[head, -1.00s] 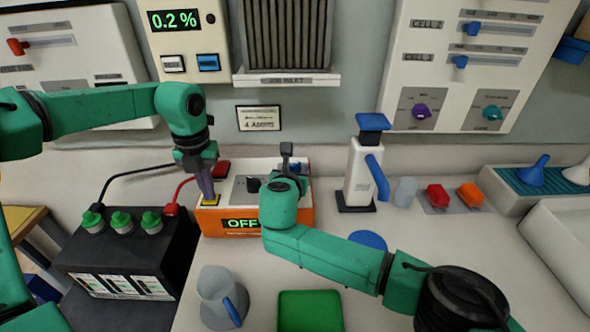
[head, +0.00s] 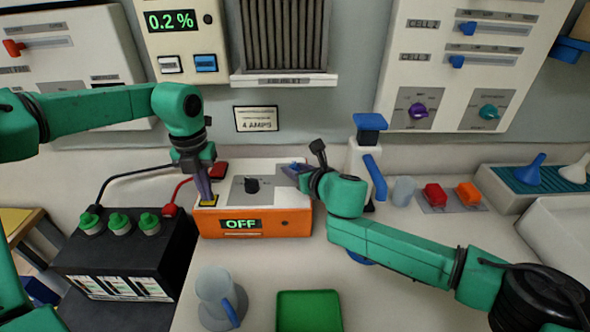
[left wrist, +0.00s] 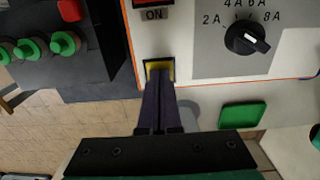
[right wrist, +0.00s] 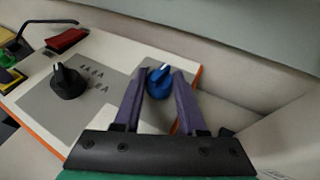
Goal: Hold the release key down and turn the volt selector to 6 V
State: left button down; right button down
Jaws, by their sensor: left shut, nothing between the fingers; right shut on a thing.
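The orange and white charger (head: 262,231) has a display that reads OFF. My left gripper (head: 209,198) is shut and empty, its fingertips down on the yellow key (left wrist: 153,66) at the charger's left; I cannot tell how far the key is pressed. My right gripper (right wrist: 161,72) is shut on the blue selector knob (right wrist: 158,84) at the charger's right side, a finger on each side. The knob's white mark shows, but its volt labels are hidden. The black selector knob (right wrist: 67,81), with amp labels, stands between the grippers.
A black battery (head: 125,255) with green caps stands at the left, with leads behind it. A grey jug (head: 215,290) and a green tray (head: 310,310) are in front. A white dispenser (head: 362,165) stands close behind my right forearm.

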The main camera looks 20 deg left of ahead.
jog(key=shift+f+n+g+y, duration=0.15)
jog(key=shift+n+g+y, duration=0.45)
jog(key=shift+n+g, duration=0.2)
jog(key=shift+c, duration=2.4)
grip_release()
jog(key=shift+d, duration=0.1)
jog(key=shift+w, duration=0.1)
